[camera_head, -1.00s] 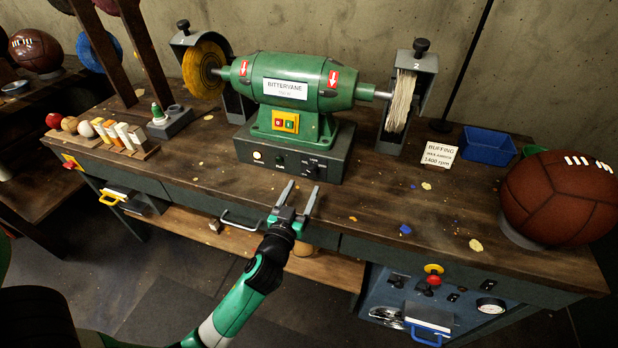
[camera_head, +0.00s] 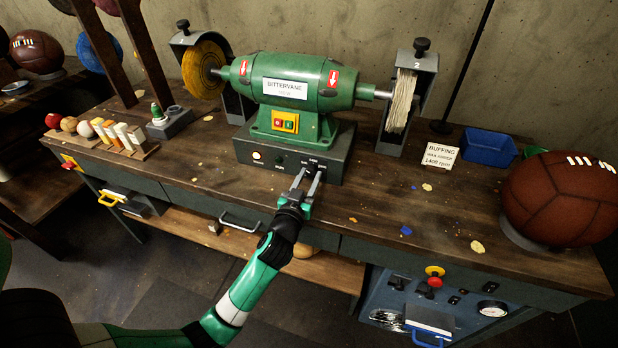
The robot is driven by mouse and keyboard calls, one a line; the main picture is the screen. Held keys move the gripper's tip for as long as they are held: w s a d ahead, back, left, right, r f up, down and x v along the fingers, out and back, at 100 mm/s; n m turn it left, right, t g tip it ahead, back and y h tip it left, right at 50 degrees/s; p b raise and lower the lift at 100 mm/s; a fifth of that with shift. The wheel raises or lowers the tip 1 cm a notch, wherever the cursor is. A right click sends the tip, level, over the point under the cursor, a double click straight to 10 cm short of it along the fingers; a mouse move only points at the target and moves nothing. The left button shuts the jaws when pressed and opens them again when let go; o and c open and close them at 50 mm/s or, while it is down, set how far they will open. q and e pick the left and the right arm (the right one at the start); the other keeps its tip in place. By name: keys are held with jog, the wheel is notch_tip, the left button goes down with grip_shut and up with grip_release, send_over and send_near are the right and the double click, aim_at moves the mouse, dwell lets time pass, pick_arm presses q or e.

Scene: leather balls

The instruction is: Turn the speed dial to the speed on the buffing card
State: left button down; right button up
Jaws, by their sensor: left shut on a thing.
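The green buffing machine (camera_head: 300,90) stands on a dark grey base (camera_head: 255,143) on the bench. The speed dial (camera_head: 312,168) is on the right part of the base's front panel, and my fingers partly hide it. My left gripper (camera_head: 309,177) reaches up to the panel and is shut on the dial. Which way the dial points is too small to tell. The buffing card (camera_head: 441,156) is a white sign to the right of the machine and reads 1400 rpm. My right gripper is not in view.
A yellow buffing wheel (camera_head: 204,70) is at the left and a pale string wheel (camera_head: 402,100) at the right. A blue bin (camera_head: 489,147) and a brown leather ball (camera_head: 562,198) stand at the right. The bench front before the machine is mostly clear.

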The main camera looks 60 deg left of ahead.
pick_arm(q)
jog(key=shift+m, duration=0.3)
jog(key=m+p, duration=0.2)
jog(key=m, duration=0.3)
jog(key=shift+r, duration=0.1)
jog(key=m+p, duration=0.2)
jog(key=m, duration=0.4)
dwell(0.3)
jog(key=shift+m, duration=0.3)
jog(key=shift+c, duration=2.3)
grip_release()
jog(key=shift+s, duration=0.1)
